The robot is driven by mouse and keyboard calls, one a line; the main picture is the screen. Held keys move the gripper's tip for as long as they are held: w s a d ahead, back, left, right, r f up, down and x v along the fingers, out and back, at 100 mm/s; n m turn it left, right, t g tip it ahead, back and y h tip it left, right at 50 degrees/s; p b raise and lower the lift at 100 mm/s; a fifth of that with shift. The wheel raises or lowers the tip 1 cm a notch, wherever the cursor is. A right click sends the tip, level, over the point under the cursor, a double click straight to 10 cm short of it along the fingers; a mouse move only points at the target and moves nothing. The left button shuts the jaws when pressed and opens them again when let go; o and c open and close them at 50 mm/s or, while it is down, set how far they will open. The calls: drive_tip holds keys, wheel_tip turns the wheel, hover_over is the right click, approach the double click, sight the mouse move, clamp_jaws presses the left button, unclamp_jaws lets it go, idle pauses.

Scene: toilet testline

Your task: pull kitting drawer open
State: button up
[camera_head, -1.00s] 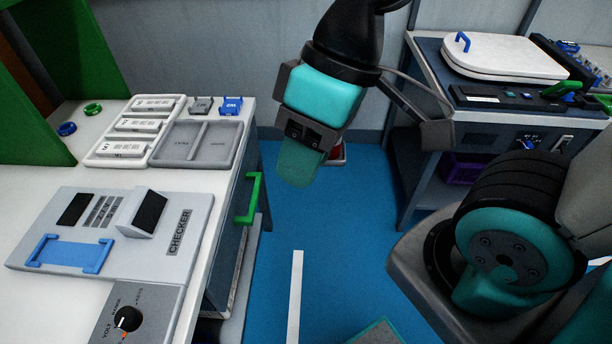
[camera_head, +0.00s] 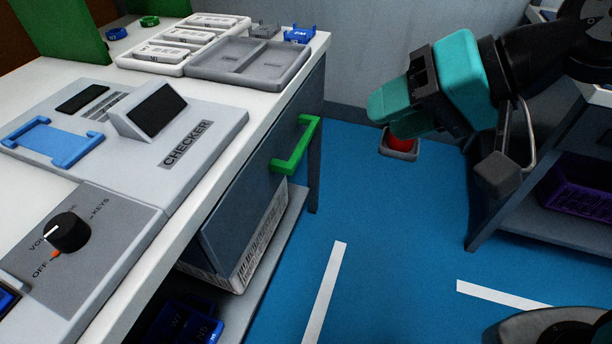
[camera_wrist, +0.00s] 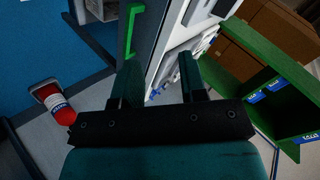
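The kitting drawer (camera_head: 243,205) is a dark grey-blue front under the white table's right end, and it appears shut. Its green bar handle (camera_head: 298,146) faces the aisle. In the wrist view the green handle (camera_wrist: 131,30) shows upright, beyond and slightly left of the fingers. My gripper (camera_head: 384,116) is right of the handle, apart from it, pointing left towards the table. In the wrist view my gripper (camera_wrist: 158,82) has its two fingers spread with nothing between them.
The white table (camera_head: 215,185) carries a checker panel (camera_head: 210,120), a grey tray (camera_head: 250,60) and a white tray (camera_head: 185,45). A red object in a grey holder (camera_head: 399,148) is on the floor behind my gripper. Blue floor is clear between the table and the right-hand bench.

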drive_tip(key=w+f+m+t+y+b, duration=0.2)
drive_tip(key=w+f+m+t+b, duration=0.15)
drive_tip(key=f+b, duration=0.75)
drive_tip(key=m+t, duration=0.4)
drive_tip(key=m, duration=0.2)
approach(304, 139)
drive_tip(key=shift+n+g+y, duration=0.25)
drive_tip(key=shift+n+y, duration=0.05)
drive_tip(key=shift+n, duration=0.05)
drive_tip(key=x, duration=0.3)
drive_tip(key=p+x, duration=0.1)
drive_tip(key=x, duration=0.6)
drive_tip(key=shift+w+d+f, duration=0.2)
drive_tip(key=shift+f, duration=0.2)
clamp_jaws()
